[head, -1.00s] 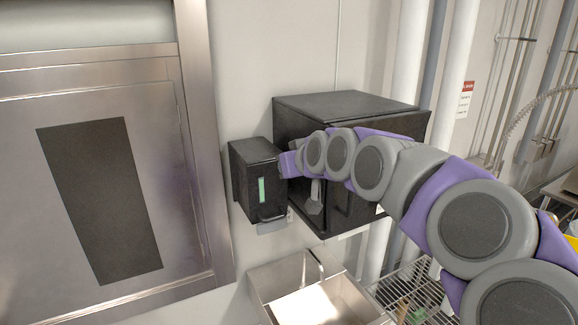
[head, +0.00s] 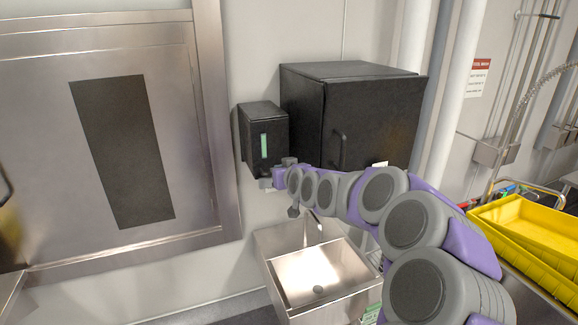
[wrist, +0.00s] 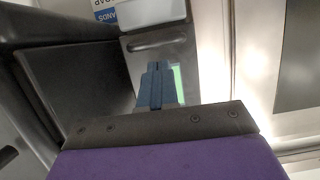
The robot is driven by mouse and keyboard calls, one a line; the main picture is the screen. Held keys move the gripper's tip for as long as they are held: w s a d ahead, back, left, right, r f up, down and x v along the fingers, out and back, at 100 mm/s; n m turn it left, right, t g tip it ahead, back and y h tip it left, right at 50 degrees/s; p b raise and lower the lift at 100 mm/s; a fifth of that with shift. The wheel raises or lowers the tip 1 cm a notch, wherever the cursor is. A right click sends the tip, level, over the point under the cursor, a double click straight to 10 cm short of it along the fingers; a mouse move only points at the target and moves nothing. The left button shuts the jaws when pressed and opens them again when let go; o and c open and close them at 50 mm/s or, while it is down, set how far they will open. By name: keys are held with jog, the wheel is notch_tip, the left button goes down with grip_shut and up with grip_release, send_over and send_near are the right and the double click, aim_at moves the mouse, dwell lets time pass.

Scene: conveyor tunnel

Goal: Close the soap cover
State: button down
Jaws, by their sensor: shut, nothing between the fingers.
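The soap dispenser (head: 250,113) is a small black box on the wall, with a green window strip in its front cover (head: 277,133). In the head view the cover looks flush with the body, with no clear gap. In the wrist view the cover (wrist: 195,60) appears upside down, with a handle slot and a pale lower part. My gripper (head: 266,183) is at the dispenser's lower front edge. In the wrist view its blue-grey fingers (wrist: 157,68) are together and empty, overlapping the cover beside the green strip. I cannot tell whether they touch it.
A larger black cabinet (head: 350,110) with a handle hangs right of the dispenser. A metal sink (head: 320,275) is below. A framed metal door (head: 55,150) is at left. Yellow trays (head: 525,225) stand at right. The wall below the dispenser is mostly clear.

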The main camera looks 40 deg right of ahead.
jog(key=f, duration=0.1)
jog(key=w+f, duration=0.2)
jog(key=shift+d+f+b, duration=0.25)
jog(key=shift+f+b, duration=0.05)
jog(key=shift+f, duration=0.1)
jog(key=shift+f, duration=0.15)
